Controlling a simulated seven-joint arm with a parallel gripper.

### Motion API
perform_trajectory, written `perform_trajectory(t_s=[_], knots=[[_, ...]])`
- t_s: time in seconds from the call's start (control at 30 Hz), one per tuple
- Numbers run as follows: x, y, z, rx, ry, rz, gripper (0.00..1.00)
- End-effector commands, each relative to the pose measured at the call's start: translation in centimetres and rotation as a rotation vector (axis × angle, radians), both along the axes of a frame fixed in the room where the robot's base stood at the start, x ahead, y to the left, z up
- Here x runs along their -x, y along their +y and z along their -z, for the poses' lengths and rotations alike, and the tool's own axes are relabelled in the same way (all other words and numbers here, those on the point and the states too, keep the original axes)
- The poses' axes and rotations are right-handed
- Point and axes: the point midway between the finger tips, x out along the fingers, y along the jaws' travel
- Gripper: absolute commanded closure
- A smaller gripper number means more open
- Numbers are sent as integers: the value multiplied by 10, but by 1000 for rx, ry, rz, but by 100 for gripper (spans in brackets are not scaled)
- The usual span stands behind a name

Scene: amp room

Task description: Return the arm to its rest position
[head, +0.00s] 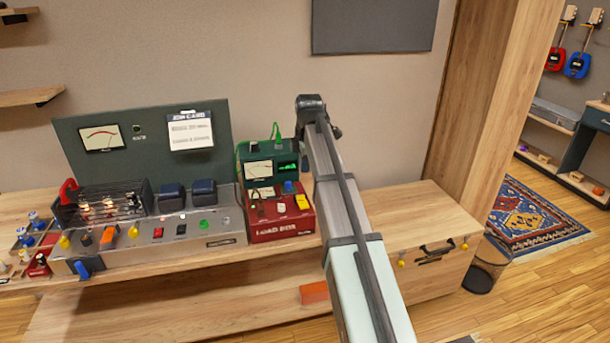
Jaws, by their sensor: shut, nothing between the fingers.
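My arm stretches from the bottom edge, right of the middle, up and away to a dark joint in front of the wall. No object is seen held by the arm.
A wooden bench (180,285) carries a grey amp chassis (160,246) with glowing tubes, knobs and a green meter panel (150,135). A wooden chest (425,262), a wire bin (484,272) and a wooden post (485,100) stand right of my arm. Open floor lies at lower right.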

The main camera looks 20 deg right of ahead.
Motion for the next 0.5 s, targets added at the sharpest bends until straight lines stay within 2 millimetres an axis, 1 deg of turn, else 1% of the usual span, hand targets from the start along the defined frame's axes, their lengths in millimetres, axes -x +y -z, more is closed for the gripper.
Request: perform_trajectory(t_s=[0.03,0.17,0.5], knots=[[-1,0,-4,0,-1,0,100],[0,0,-8,0,0,0,100],[0,0,-8,0,1,1,100]])
